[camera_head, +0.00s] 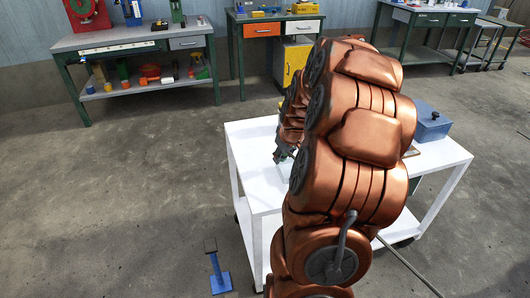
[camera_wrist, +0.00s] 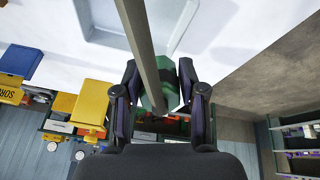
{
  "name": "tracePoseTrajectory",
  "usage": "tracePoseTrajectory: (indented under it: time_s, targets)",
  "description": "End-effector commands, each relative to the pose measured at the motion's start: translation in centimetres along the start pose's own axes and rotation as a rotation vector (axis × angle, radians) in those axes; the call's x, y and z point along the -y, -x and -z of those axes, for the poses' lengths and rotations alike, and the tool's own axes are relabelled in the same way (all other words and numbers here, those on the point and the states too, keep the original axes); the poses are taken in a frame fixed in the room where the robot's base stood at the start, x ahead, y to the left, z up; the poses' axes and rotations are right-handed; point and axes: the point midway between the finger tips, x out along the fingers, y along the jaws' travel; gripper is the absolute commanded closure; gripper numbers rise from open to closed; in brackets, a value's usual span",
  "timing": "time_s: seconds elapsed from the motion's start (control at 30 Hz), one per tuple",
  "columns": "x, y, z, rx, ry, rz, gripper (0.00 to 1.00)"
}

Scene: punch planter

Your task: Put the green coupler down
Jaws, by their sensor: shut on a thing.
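The green coupler (camera_wrist: 169,84) is between the two fingers of my gripper (camera_wrist: 159,70) in the wrist view, and the gripper is shut on it. A long grey bar (camera_wrist: 140,38) crosses in front of the coupler and hides part of it. I cannot tell whether the bar is joined to the coupler. In the head view my gripper (camera_head: 283,153) is small and mostly hidden by my copper-coloured arm, at the far left part of the white cart (camera_head: 262,190). The coupler cannot be made out there.
A pale shallow recess or tray (camera_wrist: 97,20) shows beyond the fingers on a white surface. A blue box (camera_head: 431,123) stands at the right of the cart. A blue stand (camera_head: 218,273) is on the floor to the left. Workbenches (camera_head: 135,38) line the back wall; open floor lies between.

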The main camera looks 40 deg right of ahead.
Motion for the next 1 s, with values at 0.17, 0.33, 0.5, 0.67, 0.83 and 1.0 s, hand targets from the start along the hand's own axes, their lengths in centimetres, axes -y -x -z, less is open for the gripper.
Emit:
tracePoseTrajectory:
  time_s: [0.17,0.33,0.5,0.67,0.83,1.0]
  targets:
    - [0.6,-1.6,3.3,-0.001,0.002,0.001,1.0]
    - [1.0,-3.0,6.2,-0.003,0.002,-0.001,1.0]
    - [1.4,-4.3,8.6,-0.003,0.001,0.0,1.0]
    - [1.5,-4.8,9.8,-0.004,-0.001,-0.002,1.0]
    - [1.7,-5.2,10.3,-0.002,-0.001,0.0,1.0]
    - [1.9,-7.0,9.8,0.002,-0.002,0.001,1.0]
